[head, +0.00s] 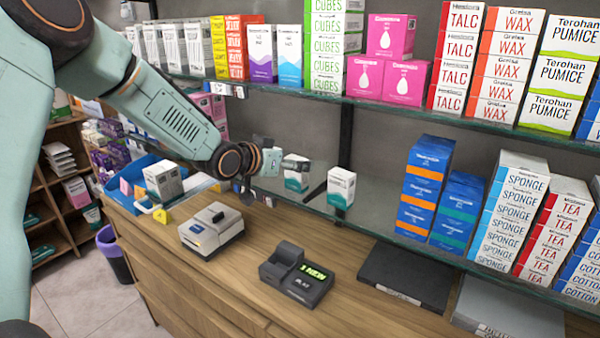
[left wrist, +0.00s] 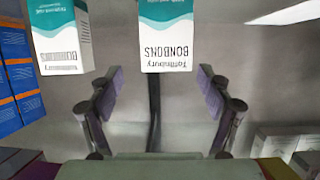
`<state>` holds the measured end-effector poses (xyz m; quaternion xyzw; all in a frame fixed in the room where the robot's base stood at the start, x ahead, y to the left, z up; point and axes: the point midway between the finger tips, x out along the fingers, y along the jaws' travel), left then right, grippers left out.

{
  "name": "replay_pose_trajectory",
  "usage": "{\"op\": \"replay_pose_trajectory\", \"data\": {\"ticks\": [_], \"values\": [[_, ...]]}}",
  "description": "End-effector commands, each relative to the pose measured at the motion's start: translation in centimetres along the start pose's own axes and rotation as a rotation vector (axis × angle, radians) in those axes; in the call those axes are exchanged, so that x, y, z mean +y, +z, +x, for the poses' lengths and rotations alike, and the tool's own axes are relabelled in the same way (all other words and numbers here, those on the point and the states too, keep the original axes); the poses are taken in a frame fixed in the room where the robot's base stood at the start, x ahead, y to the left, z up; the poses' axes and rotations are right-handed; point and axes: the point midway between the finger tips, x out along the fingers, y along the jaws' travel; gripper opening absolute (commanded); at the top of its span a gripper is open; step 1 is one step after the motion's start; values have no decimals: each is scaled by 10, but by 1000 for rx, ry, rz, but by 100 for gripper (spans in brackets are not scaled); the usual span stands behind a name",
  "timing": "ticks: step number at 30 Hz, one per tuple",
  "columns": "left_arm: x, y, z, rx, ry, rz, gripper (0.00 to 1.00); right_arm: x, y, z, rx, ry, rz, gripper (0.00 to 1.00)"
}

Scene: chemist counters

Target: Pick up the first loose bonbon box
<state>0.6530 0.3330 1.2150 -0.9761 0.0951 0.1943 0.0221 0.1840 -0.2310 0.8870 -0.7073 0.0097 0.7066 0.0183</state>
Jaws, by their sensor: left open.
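Two white-and-teal bonbon boxes stand apart on the lower glass shelf. One bonbon box (head: 297,173) is right by my left gripper (head: 300,178) and partly hidden by it. The other bonbon box (head: 341,188) stands just to the right. In the left wrist view, the picture is upside down. There the nearer bonbon box (left wrist: 167,38) lies ahead of the spread fingers, roughly centred between them, and the other bonbon box (left wrist: 60,35) is to the left. My left gripper (left wrist: 160,82) is open with nothing between its fingers. My right gripper is not in view.
A blue tray (head: 125,200) holding boxes sits left on the wooden counter. A white device (head: 211,228) and a dark display unit (head: 296,275) stand in front. Blue-orange boxes (head: 424,187) stand farther right on the shelf. The upper shelf (head: 345,98) overhangs.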

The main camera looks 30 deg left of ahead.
Motion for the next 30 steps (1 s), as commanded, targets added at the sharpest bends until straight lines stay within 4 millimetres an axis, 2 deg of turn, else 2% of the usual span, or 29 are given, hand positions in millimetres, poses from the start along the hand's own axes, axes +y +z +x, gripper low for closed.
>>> {"op": "replay_pose_trajectory", "data": {"ticks": [3, 11, 30], "values": [[-2, 0, 7, 0, 1, 0, 78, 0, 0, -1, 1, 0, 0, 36], [-2, 0, 8, 1, 2, 0, 78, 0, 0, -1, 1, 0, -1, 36], [2, 1, 10, -2, 4, 0, 24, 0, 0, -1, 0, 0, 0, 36]]}}
